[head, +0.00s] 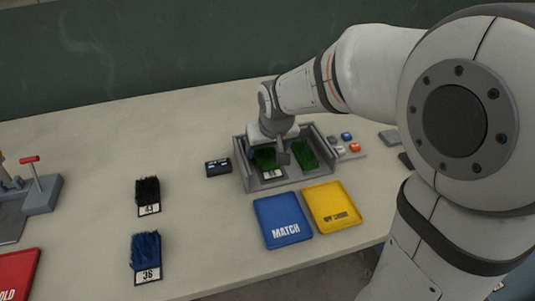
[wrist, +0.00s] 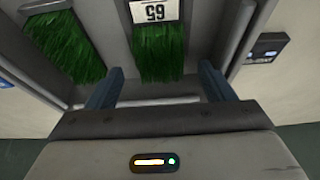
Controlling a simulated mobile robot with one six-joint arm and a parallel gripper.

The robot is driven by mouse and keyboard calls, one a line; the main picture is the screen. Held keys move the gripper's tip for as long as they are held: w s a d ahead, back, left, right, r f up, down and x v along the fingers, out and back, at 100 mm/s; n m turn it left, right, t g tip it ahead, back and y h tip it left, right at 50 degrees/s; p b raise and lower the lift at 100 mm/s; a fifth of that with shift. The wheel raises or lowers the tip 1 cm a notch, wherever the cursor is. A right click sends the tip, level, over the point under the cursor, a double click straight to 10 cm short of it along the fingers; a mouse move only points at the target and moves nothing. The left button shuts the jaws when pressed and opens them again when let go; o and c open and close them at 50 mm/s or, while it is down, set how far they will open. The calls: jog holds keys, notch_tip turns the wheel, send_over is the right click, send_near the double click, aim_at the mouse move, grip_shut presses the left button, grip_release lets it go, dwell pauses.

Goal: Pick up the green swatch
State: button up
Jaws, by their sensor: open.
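A green swatch with a white label reading 65 (wrist: 157,52) lies in a grey tray (head: 243,163). It also shows in the head view (head: 265,158), partly hidden by my gripper. A second green swatch (head: 304,154) lies to its right in the same tray; in the wrist view it is at the left (wrist: 66,46), with no label showing. My gripper (head: 278,150) is above the labelled swatch. In the wrist view my gripper (wrist: 160,84) is open, its two fingers apart on either side of the labelled swatch's end, with nothing between them that I can see held.
A blue MATCH tray (head: 283,220) and a yellow tray (head: 333,207) stand in front. A black swatch (head: 148,194), a blue swatch (head: 146,251) and a red tray (head: 16,273) are left. A small dark device (head: 218,167) sits beside the grey tray, whose walls stand close around my gripper.

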jog(key=x, duration=0.2)
jog(key=shift+w+f, duration=0.2)
jog(key=shift+f, duration=0.1)
jog(key=shift+c, duration=0.4)
jog(key=shift+r, duration=0.1)
jog(key=c, duration=1)
